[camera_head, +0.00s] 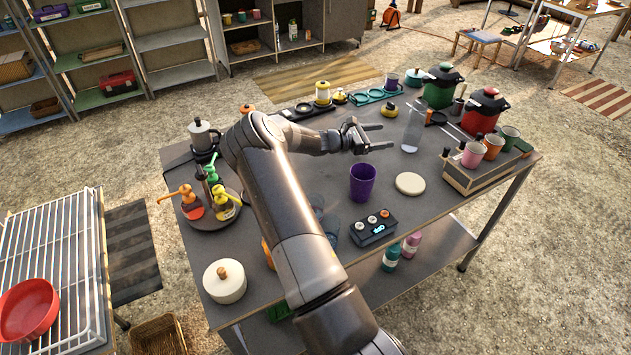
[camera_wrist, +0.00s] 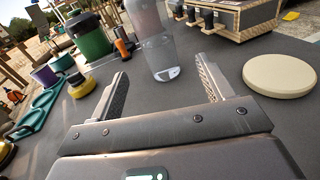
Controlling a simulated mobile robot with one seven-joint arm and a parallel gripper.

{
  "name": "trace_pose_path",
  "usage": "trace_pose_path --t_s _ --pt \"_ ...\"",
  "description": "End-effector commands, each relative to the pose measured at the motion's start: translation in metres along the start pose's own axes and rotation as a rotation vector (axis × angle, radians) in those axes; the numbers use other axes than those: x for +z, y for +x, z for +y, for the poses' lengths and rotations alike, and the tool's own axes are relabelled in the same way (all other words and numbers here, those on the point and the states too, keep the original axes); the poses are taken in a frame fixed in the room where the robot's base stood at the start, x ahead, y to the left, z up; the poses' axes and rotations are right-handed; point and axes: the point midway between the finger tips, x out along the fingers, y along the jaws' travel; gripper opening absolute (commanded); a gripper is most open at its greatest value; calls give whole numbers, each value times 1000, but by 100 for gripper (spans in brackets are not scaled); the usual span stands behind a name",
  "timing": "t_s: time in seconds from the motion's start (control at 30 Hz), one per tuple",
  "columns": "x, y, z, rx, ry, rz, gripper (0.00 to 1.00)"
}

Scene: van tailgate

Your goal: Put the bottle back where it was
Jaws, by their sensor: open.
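A clear bottle (camera_head: 413,128) stands upright on the dark grey table (camera_head: 330,189), left of the wooden cup rack. It also shows in the wrist view (camera_wrist: 157,45), standing just beyond my fingertips with its top cut off by the frame. My gripper (camera_head: 386,139) is open and empty, low over the table, pointing right toward the bottle. In the wrist view my gripper's two fingers (camera_wrist: 160,82) are spread wide with bare table between them. The bottle stands apart from both fingers.
A purple cup (camera_head: 362,182) and a cream disc (camera_head: 410,184) stand in front of the bottle. Behind are a green pot (camera_head: 440,88) and a red pot (camera_head: 482,112). The cup rack (camera_head: 480,168) is to the right. A black button box (camera_head: 373,228) sits near the front edge.

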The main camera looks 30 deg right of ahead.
Motion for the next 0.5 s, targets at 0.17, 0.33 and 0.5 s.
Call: trace_pose_path --t_s 0.17,0.33,0.5 --pt "26 -12 -24 -73 152 143 74" --pt "49 -37 -54 -162 334 326 74" --pt "71 -70 -83 -245 499 501 74"
